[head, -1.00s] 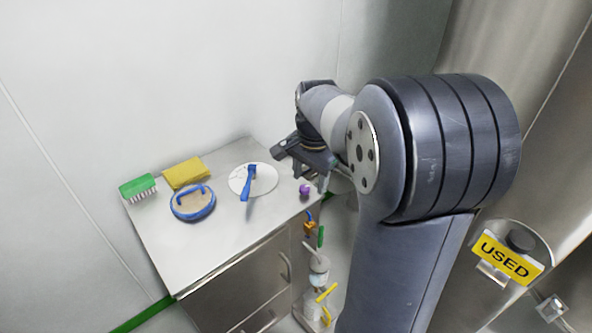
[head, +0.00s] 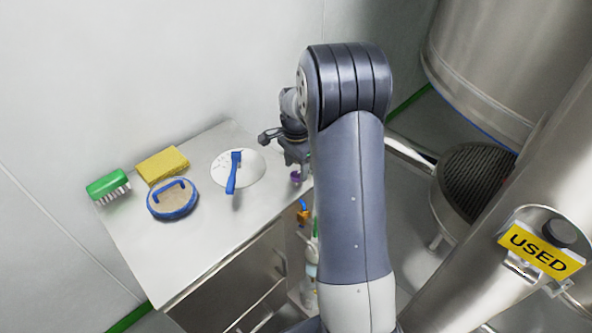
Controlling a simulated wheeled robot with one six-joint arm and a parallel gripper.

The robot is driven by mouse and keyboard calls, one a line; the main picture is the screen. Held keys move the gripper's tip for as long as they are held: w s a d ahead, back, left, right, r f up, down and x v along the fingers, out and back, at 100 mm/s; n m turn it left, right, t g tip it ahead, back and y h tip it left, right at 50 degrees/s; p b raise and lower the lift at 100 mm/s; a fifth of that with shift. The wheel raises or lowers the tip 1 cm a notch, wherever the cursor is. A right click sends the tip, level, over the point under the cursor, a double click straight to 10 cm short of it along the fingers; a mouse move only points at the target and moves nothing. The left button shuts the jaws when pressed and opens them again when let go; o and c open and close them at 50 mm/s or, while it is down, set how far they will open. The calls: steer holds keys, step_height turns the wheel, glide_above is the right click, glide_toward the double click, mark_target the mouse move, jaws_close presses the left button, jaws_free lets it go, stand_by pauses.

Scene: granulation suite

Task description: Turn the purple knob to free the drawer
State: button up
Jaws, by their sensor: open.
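The purple knob (head: 296,176) shows at the right edge of the cabinet top (head: 205,245) in the head view. My gripper (head: 294,160) is just above and behind the knob, with its fingers pointing down. It is open; I cannot tell whether the fingers touch the knob or stand around it, because the view is small and my arm covers part of it. The cabinet's drawer front (head: 235,290) faces the lower right, with a handle (head: 281,262) near its right end. The drawer looks shut.
On the cabinet top are a green brush (head: 107,186), a yellow sponge (head: 162,165), a round blue-rimmed pad (head: 172,199) and a white disc (head: 250,178) with a blue scraper (head: 233,175). Bottles (head: 309,270) stand beside the cabinet. A steel vessel with a USED sign (head: 540,250) is at the right.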

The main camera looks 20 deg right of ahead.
steer(key=shift+f, duration=1.05)
steer(key=c, duration=1)
steer(key=shift+o, duration=0.2)
